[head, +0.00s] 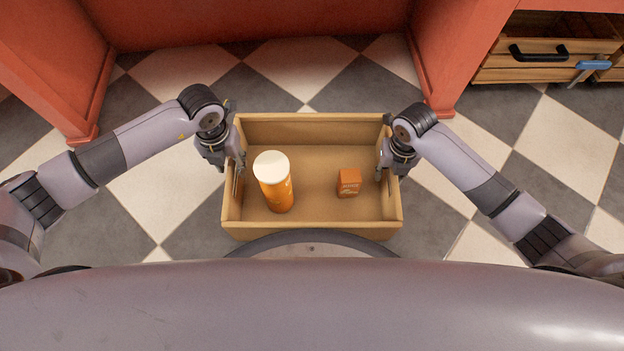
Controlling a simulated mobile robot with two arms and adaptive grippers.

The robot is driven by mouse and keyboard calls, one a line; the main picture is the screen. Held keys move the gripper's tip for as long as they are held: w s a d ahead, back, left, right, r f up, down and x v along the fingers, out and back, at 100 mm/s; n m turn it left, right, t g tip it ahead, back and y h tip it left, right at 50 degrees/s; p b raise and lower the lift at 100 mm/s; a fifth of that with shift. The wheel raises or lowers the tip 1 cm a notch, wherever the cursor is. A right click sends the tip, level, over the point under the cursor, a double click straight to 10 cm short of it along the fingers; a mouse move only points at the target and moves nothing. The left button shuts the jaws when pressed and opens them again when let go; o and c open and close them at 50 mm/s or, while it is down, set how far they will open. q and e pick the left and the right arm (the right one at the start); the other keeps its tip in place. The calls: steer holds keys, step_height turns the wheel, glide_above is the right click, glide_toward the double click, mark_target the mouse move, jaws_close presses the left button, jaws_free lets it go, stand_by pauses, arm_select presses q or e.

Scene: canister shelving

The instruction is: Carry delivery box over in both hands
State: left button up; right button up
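The delivery box (312,231) is an open, tan box in the middle of the head view, close in front of my body. Inside it an orange canister with a white lid (277,190) stands at the left, and a small orange carton (349,183) sits at the right. My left gripper (237,172) is at the box's left wall, and my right gripper (384,168) is at its right wall. Both reach over the walls, with finger parts showing on the inside. The outer sides of the grip are mostly hidden by the wrists.
A red cabinet or counter (250,22) runs along the back, with red side panels at left and right. Wooden drawers with a black handle (538,54) and a blue-handled item (592,66) are at upper right. The checkered floor (545,130) is clear around the box.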

arm_select(q)
steer(key=shift+f, duration=0.15)
arm_select(e)
steer(key=shift+f, duration=0.15)
arm_select(q)
jaws_close()
arm_select(e)
jaws_close()
stand_by(0.5)
